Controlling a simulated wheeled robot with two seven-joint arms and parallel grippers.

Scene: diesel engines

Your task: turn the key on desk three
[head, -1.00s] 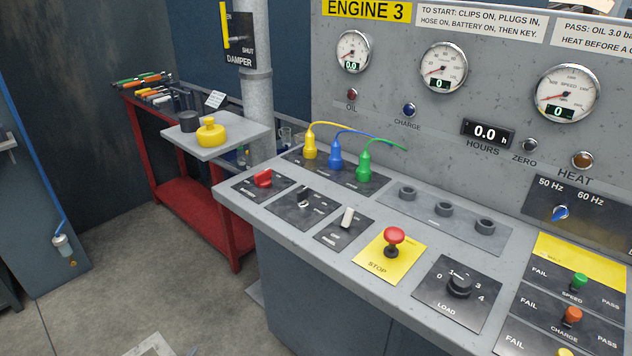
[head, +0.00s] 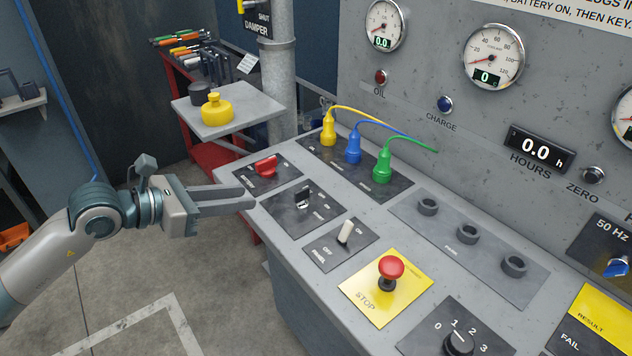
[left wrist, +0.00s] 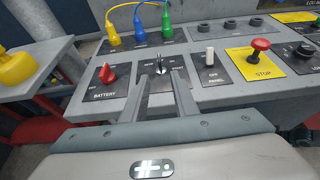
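The key (head: 303,198) stands in a black switch plate on the sloping desk top, in the middle of the head view. It also shows in the left wrist view (left wrist: 159,65), between the fingertips in the picture. My left gripper (head: 250,197) reaches in from the left and is at the desk's left edge, short of the key and apart from it. Its two fingers are open and empty, as the left wrist view (left wrist: 160,76) shows. The key's exact turn position is too small to read. My right gripper is not in view.
Near the key are the red battery knob (head: 265,166), the white panel switch (head: 344,233) and the red stop button (head: 391,268). Yellow, blue and green plugs (head: 353,150) stand behind it. A yellow capped container (head: 217,108) sits on a side shelf (head: 258,108).

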